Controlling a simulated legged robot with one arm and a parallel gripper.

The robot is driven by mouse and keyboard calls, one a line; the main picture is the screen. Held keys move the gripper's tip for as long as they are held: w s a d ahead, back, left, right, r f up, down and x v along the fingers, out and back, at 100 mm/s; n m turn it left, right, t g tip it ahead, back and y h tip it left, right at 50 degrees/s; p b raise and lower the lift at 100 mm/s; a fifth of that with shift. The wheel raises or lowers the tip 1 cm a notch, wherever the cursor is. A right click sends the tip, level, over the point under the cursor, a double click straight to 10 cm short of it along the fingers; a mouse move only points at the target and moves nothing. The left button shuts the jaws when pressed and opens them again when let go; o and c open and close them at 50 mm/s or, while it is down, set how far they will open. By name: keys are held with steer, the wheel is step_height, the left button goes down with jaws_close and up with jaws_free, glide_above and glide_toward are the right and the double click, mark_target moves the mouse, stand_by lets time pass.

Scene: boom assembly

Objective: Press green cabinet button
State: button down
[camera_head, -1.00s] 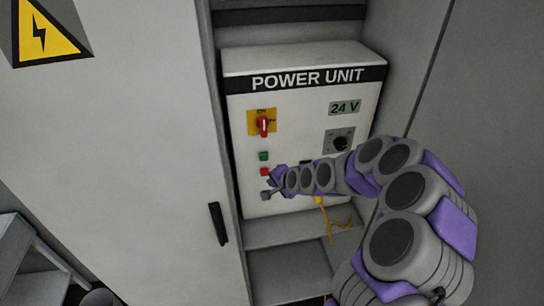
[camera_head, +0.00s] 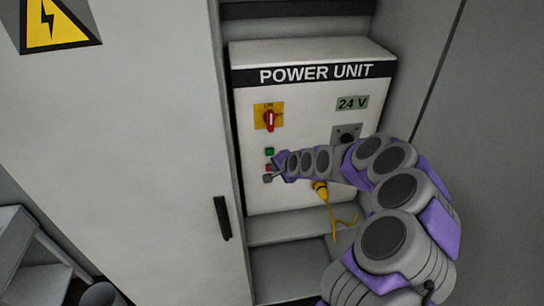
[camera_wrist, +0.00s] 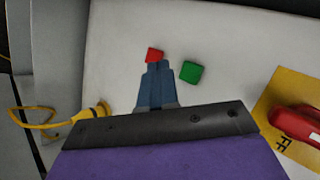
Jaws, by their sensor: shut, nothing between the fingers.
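The green button (camera_head: 269,152) is on the front of the white power unit (camera_head: 300,200), above the red button (camera_head: 268,168). In the wrist view the green button (camera_wrist: 192,72) is to the right of the red button (camera_wrist: 155,55). My gripper (camera_head: 270,172) is shut and empty, in front of the panel at the height of the red button. In the wrist view its fingertips (camera_wrist: 157,66) overlap the lower edge of the red button and are beside the green one. I cannot tell whether they touch the panel.
A red rotary switch (camera_head: 269,120) on a yellow plate is above the buttons. A black knob (camera_head: 346,137) is to the right. A yellow plug with cable (camera_head: 321,189) is below my arm. The cabinet door (camera_head: 150,160) is at the left.

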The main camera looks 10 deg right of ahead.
mark_target(270, 152)
steer(key=shift+w+a+b, duration=0.25)
steer(key=shift+w+b, duration=0.85)
steer(key=shift+w+a+b, duration=0.2)
steer(key=shift+w+b, duration=0.85)
steer(key=shift+b, duration=0.05)
steer(key=shift+d, duration=0.6)
steer(key=shift+a, duration=0.45)
steer(key=shift+d, duration=0.3)
steer(key=shift+a, duration=0.1)
steer(key=shift+w+a+f+b, duration=0.1)
steer(key=shift+w+b, duration=0.2)
steer(key=shift+b, duration=0.1)
